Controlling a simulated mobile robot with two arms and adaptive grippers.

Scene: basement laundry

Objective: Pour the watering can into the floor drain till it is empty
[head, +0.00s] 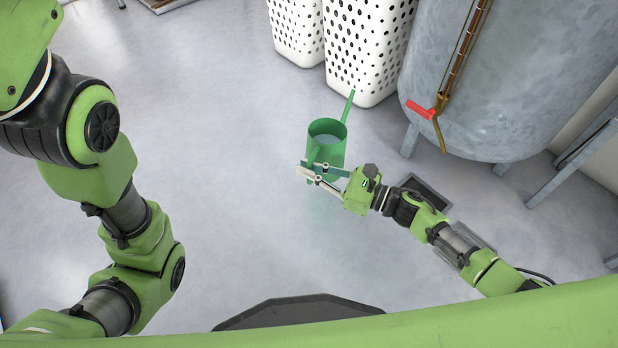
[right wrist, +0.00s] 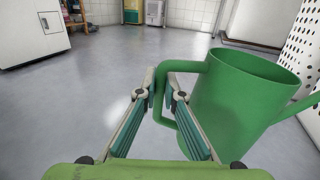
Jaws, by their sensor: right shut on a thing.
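The green watering can (head: 335,150) is near the middle of the head view, about upright, with its opening up and its spout toward the top of the picture. My right gripper (head: 306,171) is shut on the can's handle. The right wrist view shows the handle (right wrist: 160,112) between the two fingers and the can's body (right wrist: 235,105) to the right. I cannot tell how much water is inside, or whether the can clears the floor. The dark floor drain (head: 431,192) lies right of the can, partly hidden by my right arm. My left gripper is out of view.
White perforated hampers (head: 366,45) stand just beyond the can. A large grey metal tank (head: 510,75) on legs, with a red-handled valve (head: 421,110), stands at the upper right, close to the drain. The floor left of the can is clear.

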